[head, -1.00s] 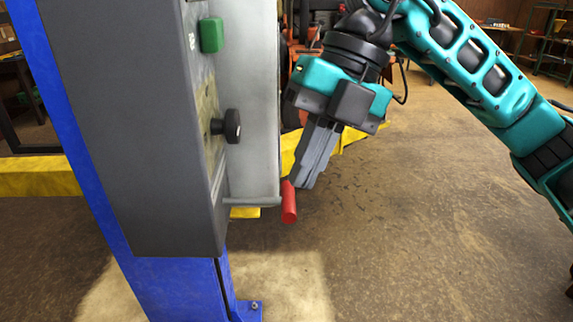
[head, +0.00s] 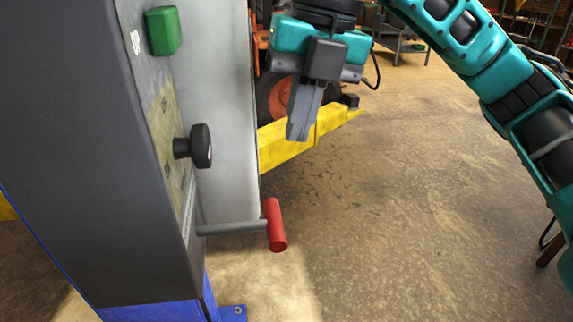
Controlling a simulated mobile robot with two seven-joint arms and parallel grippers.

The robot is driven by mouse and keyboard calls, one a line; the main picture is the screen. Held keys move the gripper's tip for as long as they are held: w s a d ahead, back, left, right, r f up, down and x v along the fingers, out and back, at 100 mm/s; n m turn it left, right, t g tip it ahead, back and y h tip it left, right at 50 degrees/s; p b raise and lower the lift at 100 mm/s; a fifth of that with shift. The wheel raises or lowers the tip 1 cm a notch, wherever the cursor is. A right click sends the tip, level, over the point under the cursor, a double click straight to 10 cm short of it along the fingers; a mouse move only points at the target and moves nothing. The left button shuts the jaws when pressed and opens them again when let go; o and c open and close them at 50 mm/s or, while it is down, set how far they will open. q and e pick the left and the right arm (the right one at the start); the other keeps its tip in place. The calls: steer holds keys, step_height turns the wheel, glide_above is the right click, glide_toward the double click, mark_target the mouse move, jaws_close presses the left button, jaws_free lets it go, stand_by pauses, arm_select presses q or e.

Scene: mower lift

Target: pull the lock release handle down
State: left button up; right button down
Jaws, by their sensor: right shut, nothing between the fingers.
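The lock release handle has a red grip (head: 276,225) on a grey rod (head: 232,228). The rod sticks out to the right from the lower part of the grey control box (head: 95,150). My right gripper (head: 298,138) is shut and empty, with its fingers pointing down. In the picture it is above and slightly right of the red grip, clear of it with a visible gap. My left gripper is not in view.
A green button (head: 163,31) and a black knob (head: 201,146) stick out from the box above the handle. A yellow lift arm (head: 285,145) lies behind my gripper. The blue post base (head: 150,312) stands below the box. Floor to the right is open.

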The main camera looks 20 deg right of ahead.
mark_target(278, 219)
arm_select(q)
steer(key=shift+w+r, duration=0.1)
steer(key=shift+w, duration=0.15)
arm_select(e)
steer(key=f, duration=0.4)
steer(key=a+f, duration=0.1)
steer(key=f, duration=0.3)
steer(key=a+f, duration=0.1)
steer(key=f, duration=0.4)
steer(key=shift+w+a, duration=0.25)
steer(key=shift+w, duration=0.1)
steer(key=shift+f, duration=0.1)
steer(key=shift+d+f+b, duration=0.1)
steer(key=shift+f+b, duration=0.2)
steer(key=shift+b, duration=0.4)
arm_select(q)
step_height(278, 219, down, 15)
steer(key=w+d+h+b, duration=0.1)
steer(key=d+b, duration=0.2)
steer(key=b, duration=1.4)
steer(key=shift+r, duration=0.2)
arm_select(e)
step_height(278, 219, down, 8)
steer(key=t+y, duration=0.1)
steer(key=y, duration=0.2)
steer(key=t+y, duration=0.1)
steer(key=y, duration=0.3)
steer(key=shift+f, duration=0.15)
